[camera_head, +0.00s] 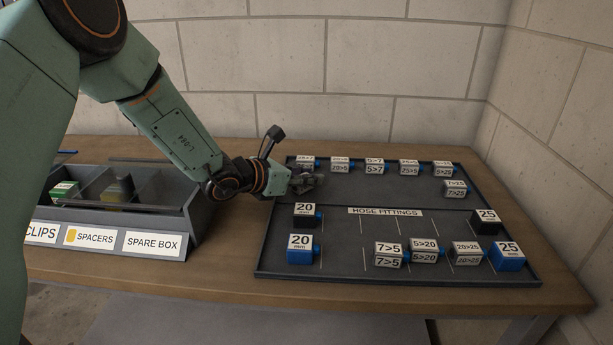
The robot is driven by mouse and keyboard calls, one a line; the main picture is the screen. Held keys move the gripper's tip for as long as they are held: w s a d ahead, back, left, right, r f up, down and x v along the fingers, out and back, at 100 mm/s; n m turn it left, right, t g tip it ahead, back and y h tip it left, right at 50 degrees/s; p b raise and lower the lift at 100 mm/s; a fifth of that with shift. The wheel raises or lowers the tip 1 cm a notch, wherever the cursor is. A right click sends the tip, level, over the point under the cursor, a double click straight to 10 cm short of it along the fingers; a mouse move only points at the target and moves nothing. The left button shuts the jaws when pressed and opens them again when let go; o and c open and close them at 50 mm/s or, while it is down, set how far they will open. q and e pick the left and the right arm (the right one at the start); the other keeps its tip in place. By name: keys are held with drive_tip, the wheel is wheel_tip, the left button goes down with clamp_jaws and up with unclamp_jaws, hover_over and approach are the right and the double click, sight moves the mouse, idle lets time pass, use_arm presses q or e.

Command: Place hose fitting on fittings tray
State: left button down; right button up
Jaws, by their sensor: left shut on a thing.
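The fittings tray (385,190) is a dark, shallow tray labelled "HOSE FITTINGS" on the wooden bench. Grey hose fittings with number labels and blue ends stand along its back edge, such as the "5>7" fitting (375,166), and in its front row, such as the "7>5" fitting (389,256). My left gripper (306,181) reaches in from the left over the tray's back-left part. It is shut on a hose fitting, which the fingers mostly hide. A labelled fitting (306,161) shows partly just behind the gripper. My right gripper is out of view.
Blue blocks marked "20" (300,250) and "25" (508,257) and black-bodied blocks (487,222) stand in the tray's front half. A compartment box (172,222) with "SPACERS" and "SPARE BOX" labels is at left. The tray's middle is clear. Block walls stand behind and right.

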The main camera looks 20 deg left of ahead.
use_arm(q)
drive_tip(key=shift+s+f, duration=0.1)
drive_tip(key=c, duration=1.5)
unclamp_jaws()
drive_tip(key=o, duration=0.4)
drive_tip(key=shift+w+f, duration=0.15)
drive_tip(key=shift+w, duration=0.05)
drive_tip(key=shift+s, duration=0.15)
drive_tip(key=shift+d+r, duration=0.1)
drive_tip(key=shift+r, duration=0.1)
drive_tip(key=shift+r, duration=0.15)
drive_tip(key=p+v, duration=0.1)
drive_tip(key=v, duration=0.5)
drive_tip(key=shift+r, duration=0.1)
drive_tip(key=shift+s+a+r+p, duration=0.1)
drive_tip(key=shift+s+a+p, duration=0.2)
drive_tip(key=shift+s+p, duration=0.15)
